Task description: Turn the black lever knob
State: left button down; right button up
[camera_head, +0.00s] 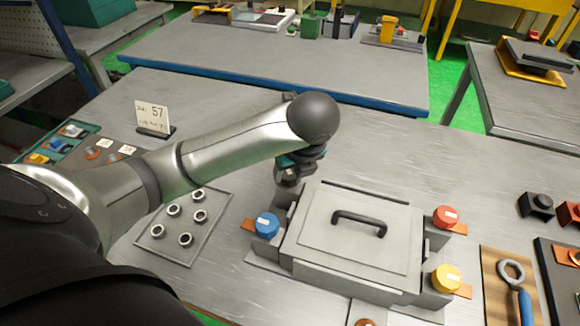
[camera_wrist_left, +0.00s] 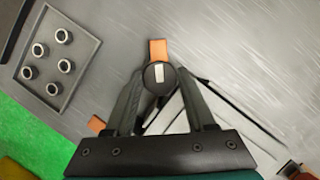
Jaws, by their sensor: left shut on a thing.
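The black lever knob (camera_wrist_left: 159,78) is round with a white mark and shows between my finger tips in the left wrist view. An orange tab (camera_wrist_left: 158,48) sticks out beside it. My left gripper (camera_wrist_left: 160,82) is shut on the knob, one finger on each side. In the head view my left gripper (camera_head: 289,182) is at the back left corner of the grey box (camera_head: 335,280), and the knob is hidden by the gripper and arm. My right gripper is not in view.
The box has a lid with a dark handle (camera_head: 359,220), and blue (camera_head: 266,226), red (camera_head: 446,217) and yellow (camera_head: 446,278) knobs at other corners. A tray (camera_head: 178,256) of several metal rings lies left. A sign (camera_head: 152,117) stands behind. The table behind the box is clear.

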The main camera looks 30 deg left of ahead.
pick_arm(q)
jog(key=n+g+p, duration=0.1)
jog(key=n+p, duration=0.1)
jog(key=n+g+p, duration=0.1)
jog(key=n+p, duration=0.1)
jog(key=n, duration=0.1)
jog(key=shift+d+f+y+p, duration=0.1)
jog(key=shift+d+y+p, duration=0.1)
jog(key=shift+y+p, duration=0.15)
jog(key=shift+f+n+g+p, duration=0.15)
jog(key=shift+n+g+p, duration=0.9)
jog(key=shift+n, duration=1.05)
jog(key=c, duration=0.7)
grip_release()
jog(key=o, duration=0.4)
jog(key=shift+w+a, duration=0.1)
jog(key=shift+w, duration=0.05)
jog(key=shift+o, duration=0.3)
